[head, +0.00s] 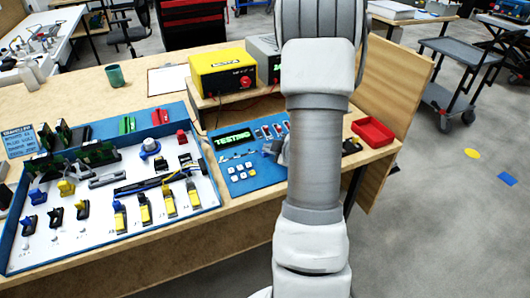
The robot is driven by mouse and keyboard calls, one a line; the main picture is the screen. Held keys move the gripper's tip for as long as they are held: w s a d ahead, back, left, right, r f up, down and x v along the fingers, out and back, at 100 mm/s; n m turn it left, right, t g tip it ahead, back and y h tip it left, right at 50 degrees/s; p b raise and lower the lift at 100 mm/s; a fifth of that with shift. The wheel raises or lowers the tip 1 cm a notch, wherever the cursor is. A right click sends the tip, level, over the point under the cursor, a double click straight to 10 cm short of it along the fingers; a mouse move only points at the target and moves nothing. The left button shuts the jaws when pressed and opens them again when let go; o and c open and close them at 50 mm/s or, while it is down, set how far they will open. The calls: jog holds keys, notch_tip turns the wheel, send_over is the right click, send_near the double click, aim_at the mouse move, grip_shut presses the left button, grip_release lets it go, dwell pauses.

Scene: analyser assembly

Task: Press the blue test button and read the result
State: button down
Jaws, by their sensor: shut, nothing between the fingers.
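The blue test panel (262,181) lies on the wooden bench, partly behind my arm. Its dark display (233,137) reads "TESTING" in green letters. Several small white buttons (241,172) sit on its lower left, and a row of small switches is at its upper right. I cannot pick out a separate blue test button; it may be hidden. My gripper (272,149) shows only as a small grey piece at the left edge of my arm, over the panel. It is shut with nothing seen in it. Whether it touches the panel is hidden.
A blue-framed white board (88,238) with levers and switches fills the bench's left. A yellow power supply (221,72) and a grey unit (264,50) stand on a riser behind. A red tray (373,131) lies right. Open floor is at right.

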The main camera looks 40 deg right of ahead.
dwell(0.3)
jog(key=shift+s+r+p, duration=0.15)
jog(key=shift+r+p, duration=0.5)
jog(key=shift+r, duration=0.15)
jog(key=shift+s+a+r+p, duration=0.1)
jog(key=shift+s+r+p, duration=0.1)
jog(key=shift+r+p, duration=0.55)
jog(key=shift+s+r+p, duration=0.15)
jog(key=shift+r+p, duration=0.35)
jog(key=shift+r, duration=0.35)
jog(key=shift+s+a+r+p, duration=0.1)
jog(key=shift+s+r+p, duration=0.1)
jog(key=shift+r+p, duration=0.55)
jog(key=shift+r, duration=0.1)
